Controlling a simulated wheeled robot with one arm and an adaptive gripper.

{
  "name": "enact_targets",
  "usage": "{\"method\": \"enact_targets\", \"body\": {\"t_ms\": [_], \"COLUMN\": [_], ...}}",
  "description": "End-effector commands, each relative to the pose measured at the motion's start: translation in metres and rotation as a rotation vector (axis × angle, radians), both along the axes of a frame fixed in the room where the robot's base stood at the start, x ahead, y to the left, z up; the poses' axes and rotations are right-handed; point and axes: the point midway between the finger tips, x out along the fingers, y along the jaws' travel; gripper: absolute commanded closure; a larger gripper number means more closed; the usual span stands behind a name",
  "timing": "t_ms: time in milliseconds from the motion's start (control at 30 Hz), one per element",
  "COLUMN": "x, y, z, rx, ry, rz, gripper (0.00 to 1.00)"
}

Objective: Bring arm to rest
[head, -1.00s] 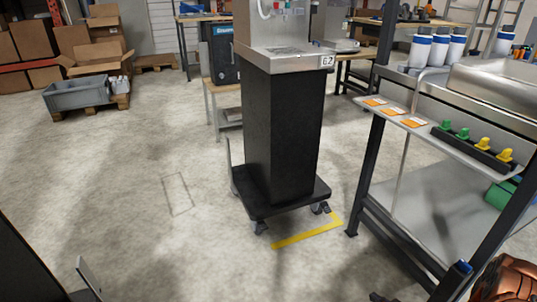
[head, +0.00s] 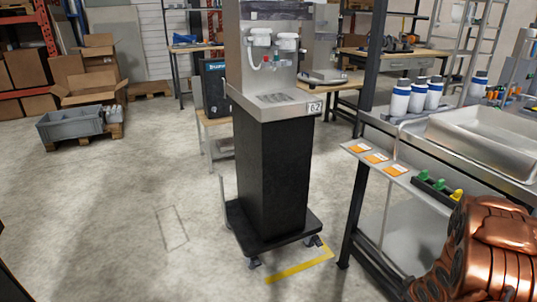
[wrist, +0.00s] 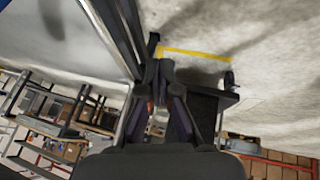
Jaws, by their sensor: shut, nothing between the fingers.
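My gripper (wrist: 159,78) shows in the wrist view, with its dark fingers drawn together at the tips and nothing held. It is not visible in the head view. A copper-coloured part of my arm (head: 488,250) fills the lower right corner of the head view, in front of the shelf rack. The wrist view is turned over, with the floor at the top and the racks at the lower left.
A dispenser (head: 270,55) on a black wheeled pedestal (head: 270,180) stands mid-view by a yellow floor line (head: 300,270). At right is a rack with a steel basin (head: 490,138), white bottles (head: 418,97) and a label shelf (head: 380,161). Left floor is open before a grey crate (head: 70,125).

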Motion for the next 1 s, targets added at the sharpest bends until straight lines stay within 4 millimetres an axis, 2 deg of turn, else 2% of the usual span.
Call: {"method": "enact_targets", "body": {"t_ms": [33, 267, 467, 767, 1000], "x": [0.001, -0.012, -0.03, -0.072, -0.118], "y": [-0.001, 0.004, 0.02, 0.061, 0.107], "z": [0.03, 0.114, 0.188, 0.291, 0.364], "rx": [-0.024, -0.092, -0.124, -0.123, -0.086], "ry": [0.013, 0.1, 0.162, 0.248, 0.324], "rz": [-0.015, -0.108, -0.196, -0.318, -0.395], "gripper": [1.0, 1.0, 1.0, 1.0, 1.0]}}
